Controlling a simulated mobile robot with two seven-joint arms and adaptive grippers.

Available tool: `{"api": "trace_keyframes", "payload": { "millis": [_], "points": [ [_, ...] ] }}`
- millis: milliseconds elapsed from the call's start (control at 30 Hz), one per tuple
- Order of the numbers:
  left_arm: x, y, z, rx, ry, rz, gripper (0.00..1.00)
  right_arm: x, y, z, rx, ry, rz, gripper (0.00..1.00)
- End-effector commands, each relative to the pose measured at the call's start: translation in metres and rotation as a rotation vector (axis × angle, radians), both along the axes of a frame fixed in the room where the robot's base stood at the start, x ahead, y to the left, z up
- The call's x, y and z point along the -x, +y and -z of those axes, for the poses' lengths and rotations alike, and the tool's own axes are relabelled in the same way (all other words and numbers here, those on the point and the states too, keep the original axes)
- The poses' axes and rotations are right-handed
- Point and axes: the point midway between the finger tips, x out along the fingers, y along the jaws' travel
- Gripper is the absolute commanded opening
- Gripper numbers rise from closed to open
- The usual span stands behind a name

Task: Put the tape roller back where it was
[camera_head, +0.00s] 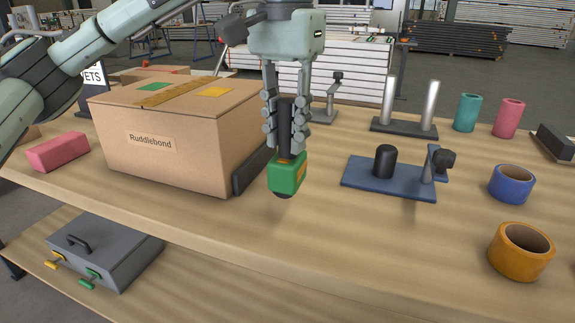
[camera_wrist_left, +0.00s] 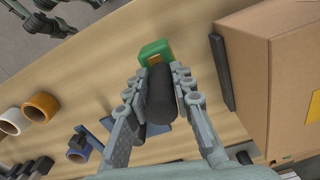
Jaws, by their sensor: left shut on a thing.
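The tape roller (camera_head: 287,176) has a black handle and a green head with an orange patch. My left gripper (camera_head: 286,148) is shut on the handle and holds it upright, head down, above the table to the right of the cardboard box (camera_head: 165,145). In the left wrist view the black handle (camera_wrist_left: 160,92) lies between the two fingers, with the green head (camera_wrist_left: 152,50) beyond them. Grey parts that look like my right gripper (camera_wrist_left: 45,22) show at the top left of that view; their opening is unclear.
A blue stand (camera_head: 365,180) with a black post and clamp stands right of the roller. Blue (camera_head: 510,185) and orange (camera_head: 518,252) tape rolls lie farther right. A dark slab (camera_head: 252,172) stands beside the box. The front table strip is clear.

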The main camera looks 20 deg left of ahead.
Motion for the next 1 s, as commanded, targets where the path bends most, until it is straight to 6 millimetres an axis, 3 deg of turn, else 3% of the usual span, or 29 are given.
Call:
{"api": "trace_keyframes", "payload": {
  "millis": [400, 800, 833, 1000],
  "points": [
    [0.0, 0.0, 0.043, 0.002, -0.001, -0.001, 0.0, -0.002, 0.0, -0.009, 0.004, -0.005, 0.001, 0.0],
    [0.0, 0.0, 0.047, 0.002, -0.003, -0.001, 0.0, -0.001, 0.0, -0.01, 0.006, 0.0, 0.001, 0.0],
    [0.0, 0.0, 0.047, 0.001, -0.002, -0.001, 0.27, -0.002, 0.0, -0.013, 0.007, -0.003, 0.0, 0.0],
    [0.0, 0.0, 0.046, 0.001, -0.001, -0.001, 0.44, -0.004, 0.001, -0.015, 0.006, -0.011, -0.001, 0.0]
  ]
}}
